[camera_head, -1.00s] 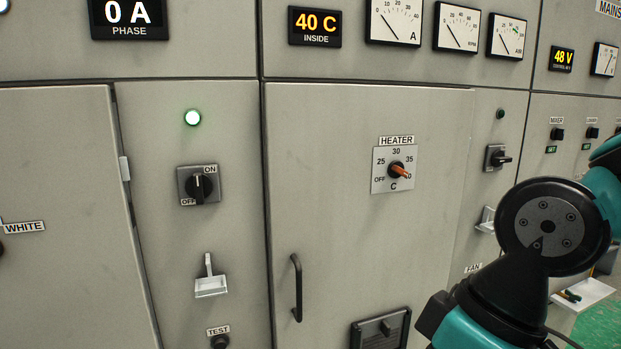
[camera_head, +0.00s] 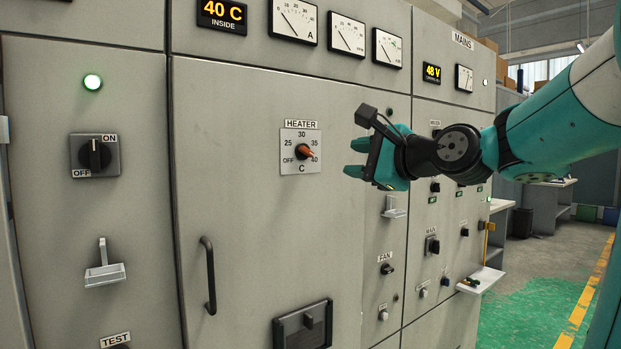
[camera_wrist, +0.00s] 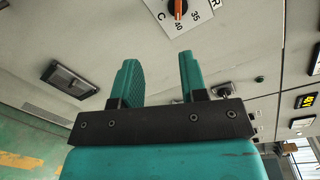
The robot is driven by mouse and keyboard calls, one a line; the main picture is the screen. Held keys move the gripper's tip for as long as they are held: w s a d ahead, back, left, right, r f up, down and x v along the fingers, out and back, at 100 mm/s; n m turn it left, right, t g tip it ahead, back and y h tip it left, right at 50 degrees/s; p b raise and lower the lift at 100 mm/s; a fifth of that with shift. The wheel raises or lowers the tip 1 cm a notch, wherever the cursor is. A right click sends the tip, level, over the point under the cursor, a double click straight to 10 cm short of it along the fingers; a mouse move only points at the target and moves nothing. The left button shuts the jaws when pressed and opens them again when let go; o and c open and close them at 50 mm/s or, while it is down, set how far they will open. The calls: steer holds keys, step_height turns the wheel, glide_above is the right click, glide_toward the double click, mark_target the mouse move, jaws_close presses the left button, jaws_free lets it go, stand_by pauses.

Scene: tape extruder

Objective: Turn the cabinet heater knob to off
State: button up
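The heater knob (camera_head: 304,151) is a dark knob with an orange pointer, on a white dial plate marked OFF, 25, 30, 35 and 40. Its pointer is turned to the lower right, by the 40 mark. In the wrist view the knob (camera_wrist: 178,8) is at the top edge, partly cut off, beyond the fingers. My gripper (camera_head: 358,160) is to the right of the dial in the head view, apart from the knob. In the wrist view my gripper (camera_wrist: 158,80) has its two teal fingers spread with nothing between them.
An ON/OFF switch (camera_head: 95,155) is to the left. A FAN knob (camera_head: 386,269) and a small shelf (camera_head: 481,279) are to the right.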

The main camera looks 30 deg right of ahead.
steer(key=d+m, duration=0.1)
steer(key=d, duration=0.1)
steer(key=p, duration=0.4)
glide_toward(309, 152)
steer(key=shift+m+t+h, duration=0.3)
steer(key=shift+t+h, duration=0.1)
steer(key=w, duration=0.9)
steer(key=shift+a+f, duration=0.3)
steer(key=shift+a, duration=0.05)
jaws_close()
